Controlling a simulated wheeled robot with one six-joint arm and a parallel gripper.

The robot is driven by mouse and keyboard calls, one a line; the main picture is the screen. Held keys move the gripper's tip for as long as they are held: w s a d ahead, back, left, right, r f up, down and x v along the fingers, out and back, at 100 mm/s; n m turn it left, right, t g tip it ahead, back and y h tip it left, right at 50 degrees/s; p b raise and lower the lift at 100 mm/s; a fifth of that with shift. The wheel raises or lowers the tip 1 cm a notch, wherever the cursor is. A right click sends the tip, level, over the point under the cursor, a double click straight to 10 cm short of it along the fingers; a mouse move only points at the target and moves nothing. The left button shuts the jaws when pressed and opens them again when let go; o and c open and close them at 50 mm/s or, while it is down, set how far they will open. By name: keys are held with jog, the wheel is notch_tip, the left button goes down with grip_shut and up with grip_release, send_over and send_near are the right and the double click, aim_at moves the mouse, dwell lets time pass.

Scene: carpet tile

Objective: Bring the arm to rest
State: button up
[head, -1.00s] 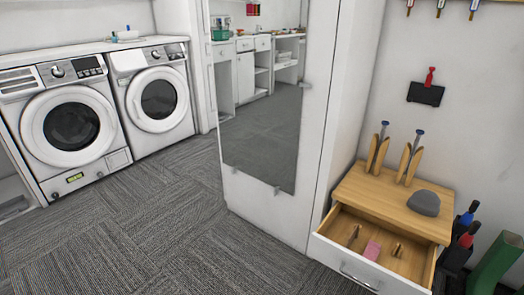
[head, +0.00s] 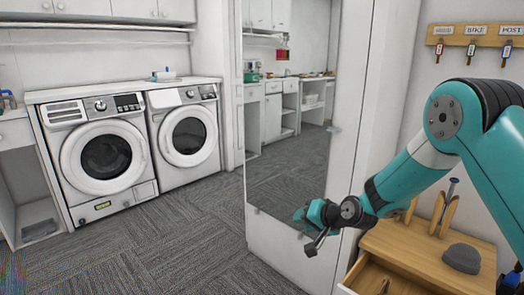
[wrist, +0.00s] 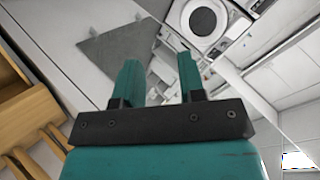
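My teal arm (head: 415,165) reaches in from the right of the head view, bent at the elbow. My gripper (head: 308,216) is at its lower left end, in front of the tall mirrored door, above the floor. In the wrist view, my gripper (wrist: 159,68) shows two teal fingers standing apart with nothing between them, so it is open and empty.
A wooden-topped cabinet (head: 405,240) with an open drawer (head: 362,275) stands below my arm, with a grey lump (head: 461,258) on top. A mirrored door (head: 262,200) is close behind my gripper. Two washing machines (head: 100,155) stand at left. Carpet (head: 150,245) between is clear.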

jog(key=s+a+r+n+g, duration=0.2)
jog(key=s+r+n, duration=0.1)
jog(key=s+r, duration=0.5)
jog(key=s+d+r+n+g+h, duration=0.1)
jog(key=s+d+r+n+g, duration=0.15)
jog(key=s, duration=0.75)
jog(key=s+d+r+n+g+h, duration=0.15)
jog(key=s+r, duration=0.25)
jog(key=s, duration=0.7)
jog(key=s+d+r+n+g, duration=0.1)
jog(key=s+r+n+g, duration=0.15)
jog(key=s, duration=0.75)
notch_tip(320, 180, up, 14)
jog(key=p, duration=1.3)
jog(key=shift+f+n, duration=0.1)
jog(key=shift+n, duration=0.15)
